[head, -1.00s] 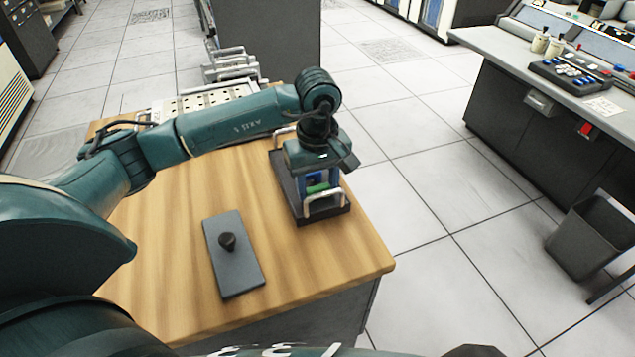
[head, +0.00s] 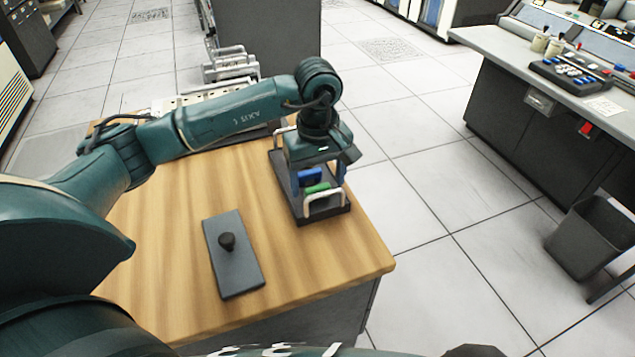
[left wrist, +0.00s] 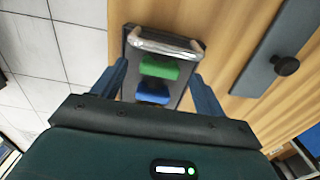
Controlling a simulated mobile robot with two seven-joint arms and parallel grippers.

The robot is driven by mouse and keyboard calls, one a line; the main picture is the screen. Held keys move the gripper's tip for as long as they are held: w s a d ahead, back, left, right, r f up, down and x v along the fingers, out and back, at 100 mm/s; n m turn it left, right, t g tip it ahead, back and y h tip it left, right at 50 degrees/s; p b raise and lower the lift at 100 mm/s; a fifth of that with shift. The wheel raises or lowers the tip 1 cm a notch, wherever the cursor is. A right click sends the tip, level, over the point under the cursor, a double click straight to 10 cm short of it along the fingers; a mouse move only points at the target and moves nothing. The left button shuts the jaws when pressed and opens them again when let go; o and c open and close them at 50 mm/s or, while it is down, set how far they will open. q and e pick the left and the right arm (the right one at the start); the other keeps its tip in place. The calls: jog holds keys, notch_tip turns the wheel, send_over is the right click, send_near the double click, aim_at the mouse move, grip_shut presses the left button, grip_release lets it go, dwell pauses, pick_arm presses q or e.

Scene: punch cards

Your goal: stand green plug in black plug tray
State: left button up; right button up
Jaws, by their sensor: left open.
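The green plug (head: 317,188) is in the black plug tray (head: 310,217) at the right edge of the wooden table, near the tray's front handle. It also shows in the left wrist view (left wrist: 159,69), beside a blue plug (left wrist: 153,92). The blue plug stands behind it in the head view (head: 309,177). My left gripper (head: 320,185) is above the tray. Its fingers (left wrist: 160,82) are open, one on each side of the plugs and apart from the green one. The right gripper is not in view.
A dark flat plate with a black knob (head: 227,241) lies on the table, left of the tray. A pale perforated panel with handles (head: 205,97) is at the table's back. Bare wood lies between plate and tray. A waste bin (head: 590,240) stands on the floor at right.

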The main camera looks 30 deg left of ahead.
aim_at(318, 188)
pick_arm(q)
notch_tip(318, 188, up, 12)
jog(key=shift+f, duration=0.25)
dwell(0.4)
